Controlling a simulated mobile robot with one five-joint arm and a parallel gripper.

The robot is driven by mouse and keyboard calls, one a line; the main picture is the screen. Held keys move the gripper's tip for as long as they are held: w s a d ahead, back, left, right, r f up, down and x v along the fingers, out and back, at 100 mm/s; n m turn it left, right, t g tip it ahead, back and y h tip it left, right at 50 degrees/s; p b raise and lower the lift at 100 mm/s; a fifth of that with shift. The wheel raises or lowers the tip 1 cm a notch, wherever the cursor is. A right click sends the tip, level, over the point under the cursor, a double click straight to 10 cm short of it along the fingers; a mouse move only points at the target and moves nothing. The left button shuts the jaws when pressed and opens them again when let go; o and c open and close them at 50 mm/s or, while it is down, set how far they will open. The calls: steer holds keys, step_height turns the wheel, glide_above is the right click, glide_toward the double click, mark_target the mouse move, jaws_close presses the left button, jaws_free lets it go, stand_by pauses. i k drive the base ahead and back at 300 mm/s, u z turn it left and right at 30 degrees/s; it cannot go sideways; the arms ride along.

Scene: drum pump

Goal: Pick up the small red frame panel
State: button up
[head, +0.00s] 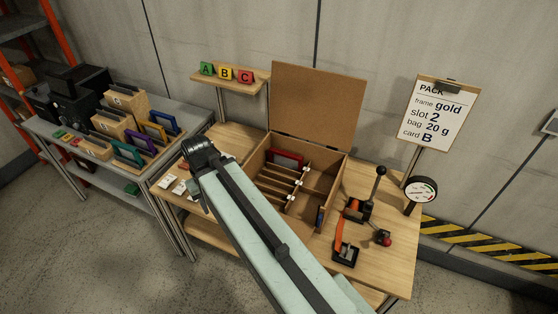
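A small red frame panel (287,156) stands upright in the wooden box (331,172), at the rear left, behind the slotted dividers. Only its upper part shows clearly. My arm crosses the picture from the lower right to the upper left. My gripper (199,188) is at the arm's far end, left of the box and over the left part of the wooden table. It is apart from the red panel. Its fingers are mostly hidden by my arm, so I cannot see whether they are open or shut.
The box's lid (311,105) stands open at the back. A lever device (358,208) and a dial (420,193) stand to the right. A grey bench (95,168) at the left holds racks with coloured frames (128,155). A small shelf (231,83) holds lettered cards.

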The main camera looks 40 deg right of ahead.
mark_target(294, 162)
steer(key=u, duration=0.05)
steer(key=i, duration=0.95)
steer(key=z, duration=0.1)
